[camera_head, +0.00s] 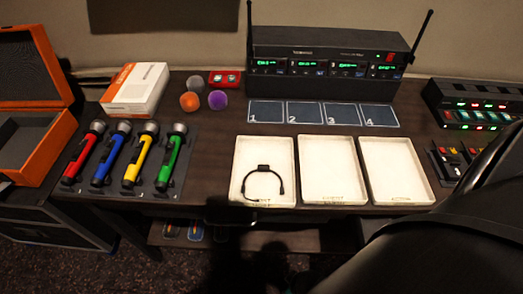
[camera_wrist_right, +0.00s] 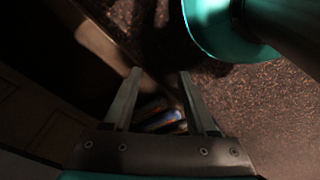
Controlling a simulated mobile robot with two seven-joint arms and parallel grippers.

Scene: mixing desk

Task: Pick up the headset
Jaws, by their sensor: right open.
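The headset (camera_head: 264,183) is a thin black curved band with a small block at its top. It lies in the left one of three white trays (camera_head: 239,150) near the front edge of the desk. My right gripper (camera_wrist_right: 157,75) shows in the right wrist view with its two fingers apart and nothing between them. It points down toward the floor and a lower shelf, away from the headset. In the head view a dark arm of mine covers the lower right, and its gripper is hidden. My left gripper is in neither view.
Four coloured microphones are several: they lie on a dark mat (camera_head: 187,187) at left. An orange case (camera_head: 45,147), a white box (camera_head: 135,90), foam balls (camera_head: 217,100) and a receiver rack (camera_head: 330,60) with antennas stand around. Numbered pads (camera_head: 265,112) lie behind the trays.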

